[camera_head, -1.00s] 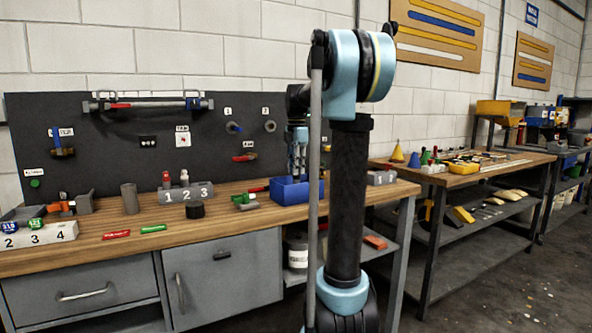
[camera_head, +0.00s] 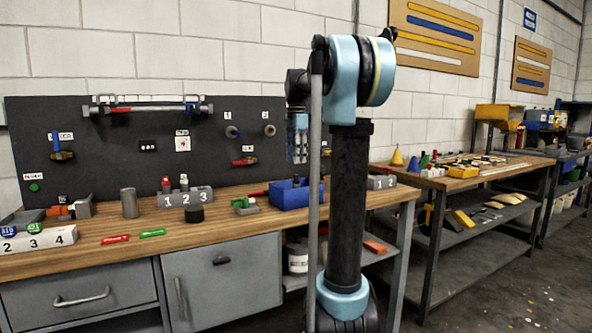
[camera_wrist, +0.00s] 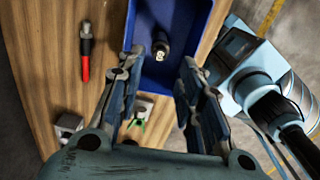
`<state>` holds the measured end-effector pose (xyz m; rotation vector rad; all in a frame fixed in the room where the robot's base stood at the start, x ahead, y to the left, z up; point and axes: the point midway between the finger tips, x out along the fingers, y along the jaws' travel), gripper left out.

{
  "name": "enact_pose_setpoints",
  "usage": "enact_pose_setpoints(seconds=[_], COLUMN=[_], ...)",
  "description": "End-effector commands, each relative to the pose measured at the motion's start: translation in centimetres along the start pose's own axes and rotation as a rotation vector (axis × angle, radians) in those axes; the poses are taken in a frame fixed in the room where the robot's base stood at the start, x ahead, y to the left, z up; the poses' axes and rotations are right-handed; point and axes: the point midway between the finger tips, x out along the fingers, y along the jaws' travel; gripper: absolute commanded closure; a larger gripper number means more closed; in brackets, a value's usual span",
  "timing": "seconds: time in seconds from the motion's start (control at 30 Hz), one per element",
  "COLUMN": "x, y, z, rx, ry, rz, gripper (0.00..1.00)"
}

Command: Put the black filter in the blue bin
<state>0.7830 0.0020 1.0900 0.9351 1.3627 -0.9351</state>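The blue bin (camera_head: 290,199) stands on the wooden bench near its right end. It also shows at the top of the wrist view (camera_wrist: 181,14). A small black cylindrical piece with a pale metal end, which looks like the black filter (camera_wrist: 162,43), lies inside the bin in the wrist view. Its dark top (camera_head: 296,181) just shows over the bin's rim in the head view. My gripper (camera_head: 298,160) hangs above the bin, pointing down. In the wrist view its fingers (camera_wrist: 161,62) are apart, with nothing held between them.
A squat black cylinder (camera_head: 194,213) stands left of the bin, before a numbered grey block (camera_head: 186,198). A red-handled tool (camera_wrist: 85,60) and a green-and-grey piece (camera_head: 244,205) lie near the bin. The pegboard (camera_head: 110,160) rises behind the bench.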

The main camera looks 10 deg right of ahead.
Motion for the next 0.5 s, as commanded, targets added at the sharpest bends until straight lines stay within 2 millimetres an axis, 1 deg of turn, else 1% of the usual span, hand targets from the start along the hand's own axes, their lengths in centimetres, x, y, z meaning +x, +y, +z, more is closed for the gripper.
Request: enact_pose_setpoints(seconds=[0.03,0.1,0.23,0.4,0.5], x=[-1.0,-2.2,-4.1,-5.5,-5.8], y=[0.0,0.0,0.0,0.0,0.0], z=[0.0,0.0,0.0,0.0,0.0], rx=[0.0,0.0,0.0,-0.001,-0.001], ry=[0.0,0.0,0.0,0.0,0.0], rz=[0.0,0.0,0.0,0.0,0.0], gripper=[0.66,0.66,0.66,0.66,0.66])
